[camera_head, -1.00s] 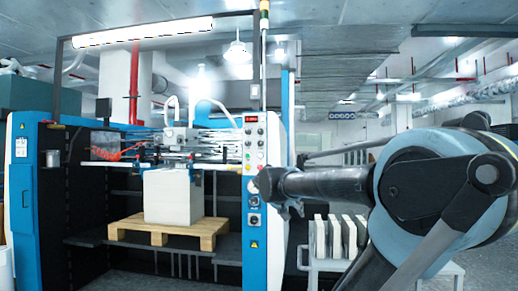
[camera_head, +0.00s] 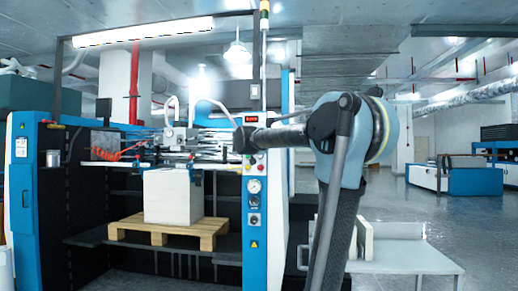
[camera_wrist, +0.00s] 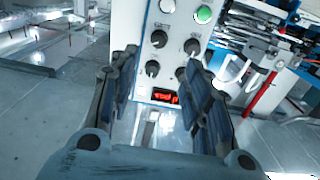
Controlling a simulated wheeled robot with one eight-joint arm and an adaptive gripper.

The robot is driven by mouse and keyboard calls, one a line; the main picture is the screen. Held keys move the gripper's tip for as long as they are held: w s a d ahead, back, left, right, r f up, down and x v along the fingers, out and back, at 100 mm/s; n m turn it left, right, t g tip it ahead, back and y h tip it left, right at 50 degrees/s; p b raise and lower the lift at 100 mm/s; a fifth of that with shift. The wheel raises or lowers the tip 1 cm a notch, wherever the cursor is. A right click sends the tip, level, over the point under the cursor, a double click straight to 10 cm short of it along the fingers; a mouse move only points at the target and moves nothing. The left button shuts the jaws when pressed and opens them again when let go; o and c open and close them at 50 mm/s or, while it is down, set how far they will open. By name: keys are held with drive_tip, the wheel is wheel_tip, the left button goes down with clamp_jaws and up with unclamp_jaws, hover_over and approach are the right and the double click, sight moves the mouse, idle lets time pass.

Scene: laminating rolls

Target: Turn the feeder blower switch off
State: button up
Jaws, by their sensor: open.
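The blue-and-white feeder column (camera_head: 262,262) carries the control panel. In the wrist view the panel (camera_wrist: 177,20) appears upside down, with several black rotary knobs (camera_wrist: 159,38), a lit green button (camera_wrist: 204,14) and a red display (camera_wrist: 165,97). The labels are too small to read, so I cannot tell which knob is the feeder blower switch. My gripper (camera_wrist: 163,75) is open and empty, its fingers either side of the lower knobs in that view. In the head view my gripper (camera_head: 243,140) is before the upper panel, hiding some controls; a lower rotary switch (camera_head: 253,219) shows.
A white paper stack (camera_head: 167,197) stands on a wooden pallet (camera_head: 200,230) inside the machine, left of the column. A white cart (camera_head: 405,255) is at the right, partly behind my arm. Open floor lies farther right, before another blue machine (camera_head: 465,180).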

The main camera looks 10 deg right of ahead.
drive_tip(key=x, duration=1.4)
drive_tip(key=shift+w+d, duration=0.1)
drive_tip(key=shift+w, duration=0.05)
clamp_jaws()
